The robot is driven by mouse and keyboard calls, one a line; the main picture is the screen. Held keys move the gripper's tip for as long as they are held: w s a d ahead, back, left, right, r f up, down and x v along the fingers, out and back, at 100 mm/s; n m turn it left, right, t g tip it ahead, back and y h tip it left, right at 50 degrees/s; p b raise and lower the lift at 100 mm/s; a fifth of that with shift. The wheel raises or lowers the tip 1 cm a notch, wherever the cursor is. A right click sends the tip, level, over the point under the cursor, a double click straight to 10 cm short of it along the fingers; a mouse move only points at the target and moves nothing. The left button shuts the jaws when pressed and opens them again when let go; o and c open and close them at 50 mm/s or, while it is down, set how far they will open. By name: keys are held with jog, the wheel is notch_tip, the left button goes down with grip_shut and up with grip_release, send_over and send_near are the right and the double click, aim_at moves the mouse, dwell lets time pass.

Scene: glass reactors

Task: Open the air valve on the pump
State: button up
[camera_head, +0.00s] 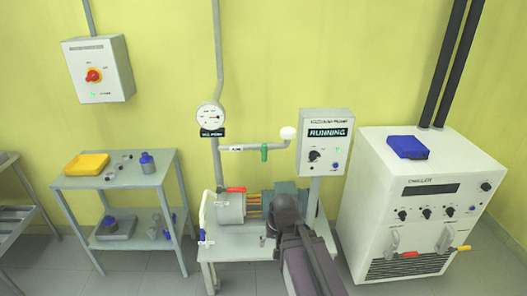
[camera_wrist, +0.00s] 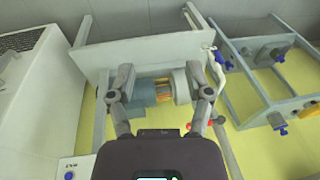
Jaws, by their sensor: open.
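The pump (camera_head: 231,210) stands on a small grey table, with a grey cylinder and a teal motor (camera_head: 284,193). The pump also shows in the wrist view (camera_wrist: 181,86). A horizontal pipe above it has a small label, too small to read surely, a green valve handle (camera_head: 264,152) hanging down and a white rounded end (camera_head: 288,133). A red handle (camera_head: 236,190) lies on top of the pump's left part. My gripper (camera_head: 284,204) is in front of the motor; in the wrist view (camera_wrist: 165,88) its fingers are spread and empty, with the pump beyond them.
A control panel (camera_head: 327,130) reading "RUNNING" is right of the pipe. A white chiller (camera_head: 412,200) stands at the right with a blue item (camera_head: 407,147) on top. A grey shelf cart (camera_head: 120,178) with a yellow tray and bottles is left. A gauge (camera_head: 210,116) is above the pump.

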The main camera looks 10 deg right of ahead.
jog(key=w+a+r+m+t+y+b, duration=0.1)
jog(key=w+a+r+m+t+y, duration=0.3)
jog(key=w+m, duration=0.3)
jog(key=w+a+r+m+t+y+b, duration=0.1)
jog(key=w+a+r+m+t, duration=0.2)
jog(key=w+r+m+t, duration=0.4)
jog(key=m+t+h+b, duration=0.1)
jog(key=m+t+h, duration=0.55)
jog(key=m, duration=1.35)
send_near(265, 150)
jog(key=s+a+r+g+h, duration=0.1)
jog(key=s+a+h, duration=0.1)
jog(key=s+a, duration=0.1)
jog(key=shift+w+d+m+h, duration=0.25)
jog(key=shift+d+m, duration=0.4)
jog(key=shift+m, duration=0.35)
jog(key=w, duration=0.4)
jog(key=w+d, duration=0.1)
jog(key=w, duration=0.4)
jog(key=w+d, duration=0.1)
jog(key=w, duration=0.3)
jog(key=shift+w, duration=0.35)
grip_shut()
